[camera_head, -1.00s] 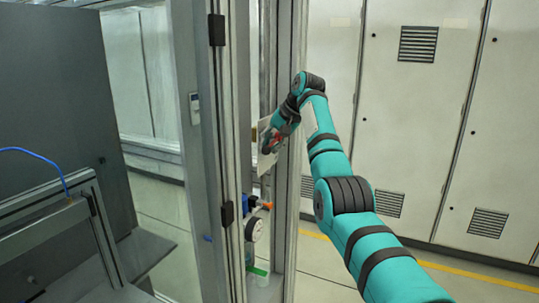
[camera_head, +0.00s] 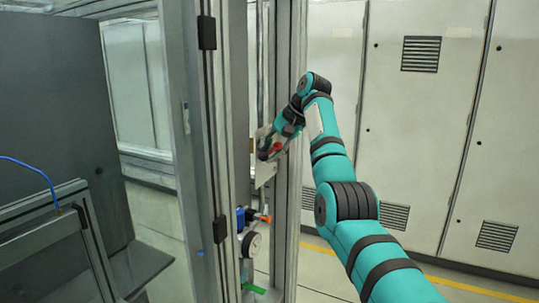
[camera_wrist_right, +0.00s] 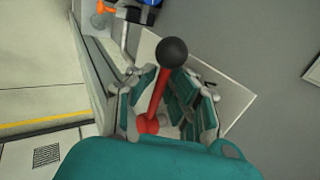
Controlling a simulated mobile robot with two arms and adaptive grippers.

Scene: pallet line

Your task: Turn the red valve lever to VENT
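The red valve lever (camera_wrist_right: 157,100) has a black ball knob (camera_wrist_right: 172,52) and stands in front of a pale plate (camera_wrist_right: 235,100) in the right wrist view. My right gripper (camera_wrist_right: 168,92) is open, with its teal-and-grey fingers on both sides of the red shaft and the knob sticking out past them. I cannot tell whether a finger touches the shaft. In the head view my right gripper (camera_head: 266,146) is at the plate (camera_head: 264,174) inside the grey frame, and only a bit of red shows there. No VENT marking is readable. My left gripper is not in view.
Below the plate are a blue fitting with an orange handle (camera_head: 264,218), a round white gauge (camera_head: 252,244) and a green handle (camera_head: 254,289). Grey frame posts (camera_head: 289,120) stand close to my right gripper. Pale cabinets (camera_head: 450,130) line the back right.

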